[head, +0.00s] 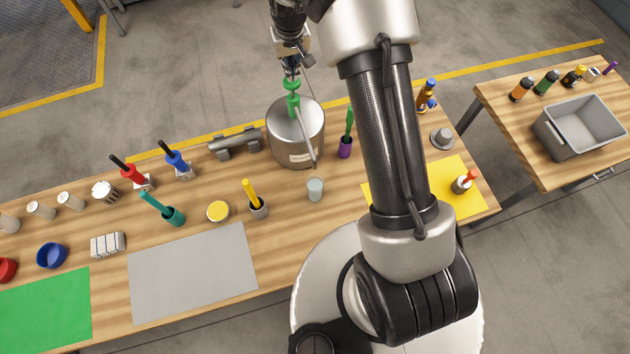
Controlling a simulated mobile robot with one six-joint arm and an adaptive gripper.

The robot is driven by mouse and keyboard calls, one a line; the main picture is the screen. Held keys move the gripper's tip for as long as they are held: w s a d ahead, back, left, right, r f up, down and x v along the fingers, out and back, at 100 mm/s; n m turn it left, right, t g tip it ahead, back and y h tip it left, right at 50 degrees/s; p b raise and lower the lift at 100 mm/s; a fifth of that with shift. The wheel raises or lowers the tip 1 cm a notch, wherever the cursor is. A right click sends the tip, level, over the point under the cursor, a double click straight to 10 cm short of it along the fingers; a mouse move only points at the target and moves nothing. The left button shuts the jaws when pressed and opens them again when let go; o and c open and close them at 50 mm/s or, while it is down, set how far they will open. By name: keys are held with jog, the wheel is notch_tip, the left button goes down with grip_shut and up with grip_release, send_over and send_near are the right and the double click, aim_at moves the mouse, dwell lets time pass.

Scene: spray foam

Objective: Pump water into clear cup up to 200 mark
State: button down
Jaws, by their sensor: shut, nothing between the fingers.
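A silver metal pot (297,140) stands near the back edge of the wooden table. A green pump head (293,103) with a long pale spout sits on it, and the spout slopes toward the table's front. The clear cup (315,189) stands upright on the table in front of the pot, a little beyond the spout's end. Its marks and any water level are too small to read. My gripper (291,74) is shut and empty, right above the pump head; I cannot tell whether it touches it.
A purple holder (345,148) with a green handle stands right of the pot. A grey bracket (235,142) lies to its left. A yellow-handled tool in a grey holder (258,208) stands left of the cup. A yellow mat (458,178) lies right. The grey mat (190,272) is bare.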

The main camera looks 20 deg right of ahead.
jog(key=shift+f, duration=0.2)
jog(key=shift+f+b, duration=0.9)
jog(key=shift+f, duration=0.15)
notch_tip(320, 180, up, 9)
jog(key=p, duration=0.5)
dwell(1.2)
